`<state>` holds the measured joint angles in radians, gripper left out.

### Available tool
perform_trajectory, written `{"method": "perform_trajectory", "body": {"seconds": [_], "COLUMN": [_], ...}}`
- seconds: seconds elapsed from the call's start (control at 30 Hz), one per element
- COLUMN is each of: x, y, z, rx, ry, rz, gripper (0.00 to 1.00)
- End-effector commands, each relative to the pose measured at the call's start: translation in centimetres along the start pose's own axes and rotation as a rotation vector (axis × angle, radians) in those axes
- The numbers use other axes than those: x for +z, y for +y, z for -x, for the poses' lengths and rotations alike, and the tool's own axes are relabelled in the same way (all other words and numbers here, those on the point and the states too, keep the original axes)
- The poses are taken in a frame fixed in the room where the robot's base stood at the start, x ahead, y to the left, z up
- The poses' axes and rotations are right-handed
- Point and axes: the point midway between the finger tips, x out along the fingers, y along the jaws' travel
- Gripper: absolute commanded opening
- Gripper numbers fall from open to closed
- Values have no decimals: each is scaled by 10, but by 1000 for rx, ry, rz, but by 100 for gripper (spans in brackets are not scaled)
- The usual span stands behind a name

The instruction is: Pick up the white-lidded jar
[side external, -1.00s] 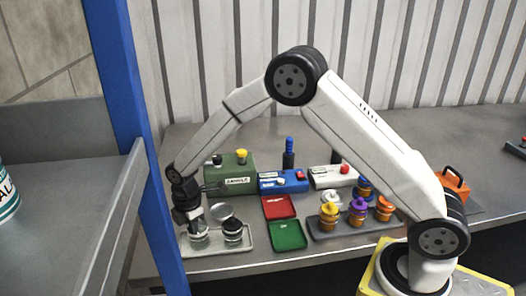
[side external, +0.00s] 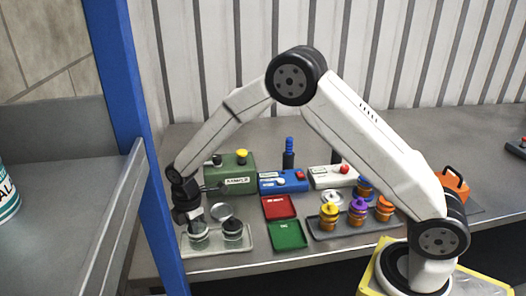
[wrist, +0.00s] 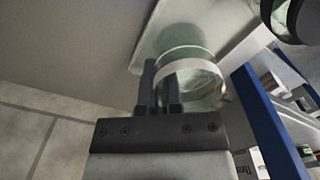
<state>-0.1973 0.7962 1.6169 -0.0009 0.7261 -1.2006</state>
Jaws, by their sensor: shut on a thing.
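The white-lidded jar (side external: 199,243) is a clear glass jar at the left of a pale tray (side external: 240,248) in the side view. In the wrist view the jar (wrist: 205,95) shows a pale band around its near end. My gripper (side external: 193,222) is at the top of this jar, pointing down. In the wrist view my gripper's dark fingers (wrist: 160,88) are close together at the jar's left edge, shut on it. The exact contact is partly hidden. The jar appears to be at tray level; I cannot tell whether it touches the tray.
A blue post (side external: 150,150) stands at left.

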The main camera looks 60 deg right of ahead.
Motion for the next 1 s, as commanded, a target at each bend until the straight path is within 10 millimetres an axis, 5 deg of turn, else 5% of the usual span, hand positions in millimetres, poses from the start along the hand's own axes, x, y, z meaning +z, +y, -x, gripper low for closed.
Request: {"method": "perform_trajectory", "body": {"seconds": [0.67, 1.0], "x": [0, 0], "y": [0, 1], "z": [2, 26], "rx": [1, 1], "ry": [0, 1], "rz": [0, 0], "gripper": [0, 0]}}
